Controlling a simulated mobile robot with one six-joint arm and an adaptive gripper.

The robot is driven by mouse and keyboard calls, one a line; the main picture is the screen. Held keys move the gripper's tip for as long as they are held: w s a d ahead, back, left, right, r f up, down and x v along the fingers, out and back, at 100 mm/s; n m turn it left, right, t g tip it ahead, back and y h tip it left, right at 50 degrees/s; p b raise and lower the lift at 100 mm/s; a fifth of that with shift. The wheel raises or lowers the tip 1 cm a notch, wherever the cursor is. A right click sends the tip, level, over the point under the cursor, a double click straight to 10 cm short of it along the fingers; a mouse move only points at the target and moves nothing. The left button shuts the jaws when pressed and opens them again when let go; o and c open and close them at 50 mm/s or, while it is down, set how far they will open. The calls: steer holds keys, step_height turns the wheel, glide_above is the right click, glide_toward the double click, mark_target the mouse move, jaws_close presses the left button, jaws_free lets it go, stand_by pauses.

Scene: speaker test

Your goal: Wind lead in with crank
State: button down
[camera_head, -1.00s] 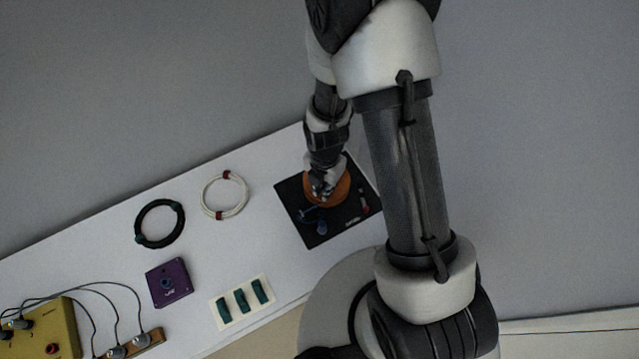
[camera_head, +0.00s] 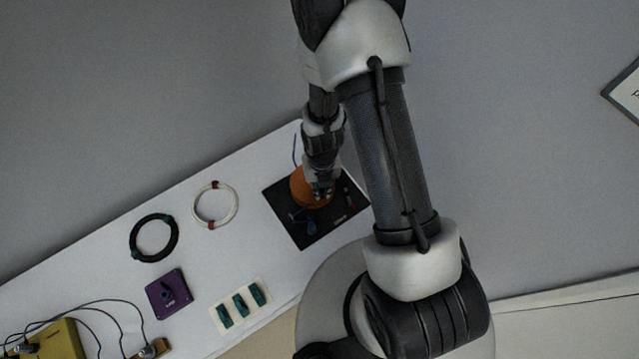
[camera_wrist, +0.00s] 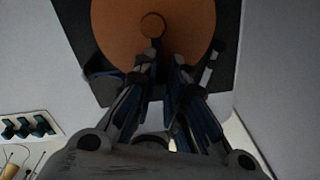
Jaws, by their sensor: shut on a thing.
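An orange reel (camera_head: 299,188) stands on a black base plate (camera_head: 283,228) at the right end of the white table; its round face (camera_wrist: 120,30) fills the top of the wrist view. My gripper (camera_head: 321,191) is over the reel's right side in the head view. In the wrist view my gripper (camera_wrist: 166,62) has its fingertips close together at the reel's near edge, shut on the crank, whose grip is mostly hidden between them. A thin blue line (camera_head: 295,150), seemingly the lead, runs up from the reel past the table's back edge.
Left of the plate lie a white coil (camera_head: 234,207), a black coil (camera_head: 134,250), a purple box (camera_head: 158,304), and a pale card (camera_head: 231,318) with green blocks. A yellow box (camera_head: 62,343) with cables stands far left.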

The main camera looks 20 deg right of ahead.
stand_by(0.3)
steer(key=c, duration=1.6)
jaws_free()
step_height(320, 180, up, 12)
